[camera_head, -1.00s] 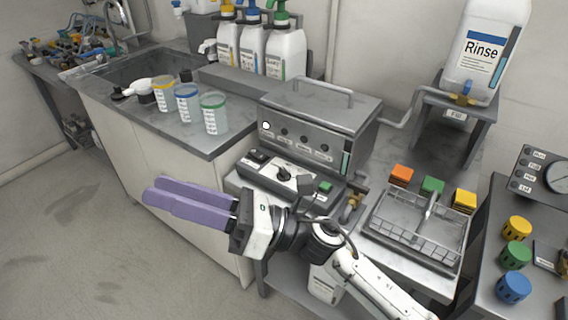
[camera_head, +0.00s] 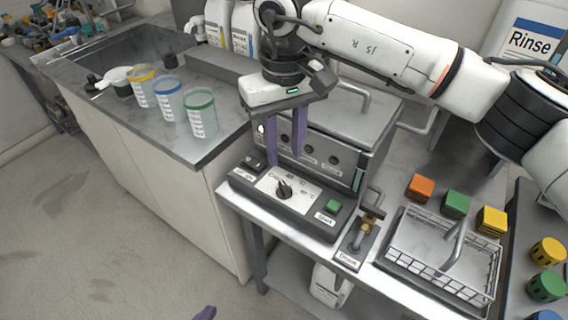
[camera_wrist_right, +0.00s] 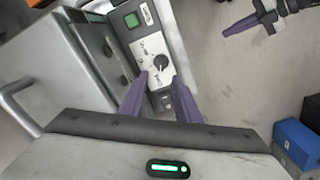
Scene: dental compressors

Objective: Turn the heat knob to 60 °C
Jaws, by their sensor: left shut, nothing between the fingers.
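The heat knob (camera_head: 284,188) is a small dark dial on a white plate at the front of the grey control panel (camera_head: 318,222). Printed marks surround it; I cannot read its pointer surely. It also shows in the right wrist view (camera_wrist_right: 160,63). My right gripper (camera_head: 285,160) points down above and behind the knob, its purple fingers apart and empty. In the right wrist view its fingers (camera_wrist_right: 158,90) lie either side of the knob's lower part in the picture, without clear contact. My left gripper (camera_head: 205,313) barely shows at the bottom edge; its shut fingers show in the right wrist view (camera_wrist_right: 240,25).
A green start button (camera_head: 332,207) and black switches (camera_head: 250,162) flank the knob. The metal tank (camera_head: 330,150) rises right behind. A drain valve (camera_head: 366,225) and wire basket (camera_head: 440,255) stand to the right, cups (camera_head: 200,115) to the left. Floor in front is clear.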

